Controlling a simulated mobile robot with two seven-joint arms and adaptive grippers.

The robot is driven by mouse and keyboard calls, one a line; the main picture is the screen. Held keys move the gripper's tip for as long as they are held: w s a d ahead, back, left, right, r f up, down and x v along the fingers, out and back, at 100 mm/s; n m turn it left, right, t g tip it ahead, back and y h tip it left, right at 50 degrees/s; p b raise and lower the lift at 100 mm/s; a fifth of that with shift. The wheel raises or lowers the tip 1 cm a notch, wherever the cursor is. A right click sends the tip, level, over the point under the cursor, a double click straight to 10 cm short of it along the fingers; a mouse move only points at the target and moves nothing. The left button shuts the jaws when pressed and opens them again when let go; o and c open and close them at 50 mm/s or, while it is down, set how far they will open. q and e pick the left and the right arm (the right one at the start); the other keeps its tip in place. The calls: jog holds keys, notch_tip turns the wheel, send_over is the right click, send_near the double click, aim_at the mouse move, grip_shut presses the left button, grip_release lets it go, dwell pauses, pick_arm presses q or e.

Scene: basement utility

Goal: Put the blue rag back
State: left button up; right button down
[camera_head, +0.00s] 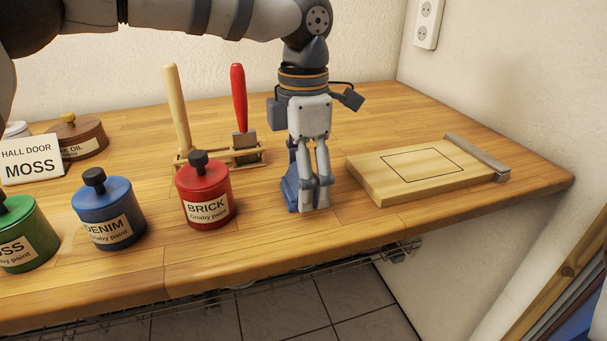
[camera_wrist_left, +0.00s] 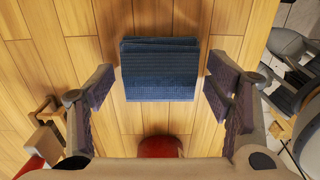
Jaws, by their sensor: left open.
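The blue rag (camera_wrist_left: 160,68) is a folded, ribbed dark blue stack on the wooden worktop in the left wrist view. In the head view only a blue part of it (camera_head: 290,196) shows beside my gripper; the rest is hidden behind the fingers. My left gripper (camera_head: 308,203) points down over the worktop, to the right of the red paint can. It is open; in the left wrist view the fingers stand apart, one to each side of the rag, with gaps visible. My right gripper is in neither view.
A wooden board (camera_head: 405,187) with a drawn rectangle and a grey end bar lies right of my gripper. Left stand the red BRICK can (camera_head: 205,192), blue DENIM can (camera_head: 108,210), a green can (camera_head: 22,235) and a wooden rack (camera_head: 228,158) with upright handles. The worktop's front edge is close.

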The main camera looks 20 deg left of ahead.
pick_arm(q)
notch_tip(320, 180, up, 12)
jog(key=shift+r+b, duration=0.15)
jog(key=shift+b, duration=0.3)
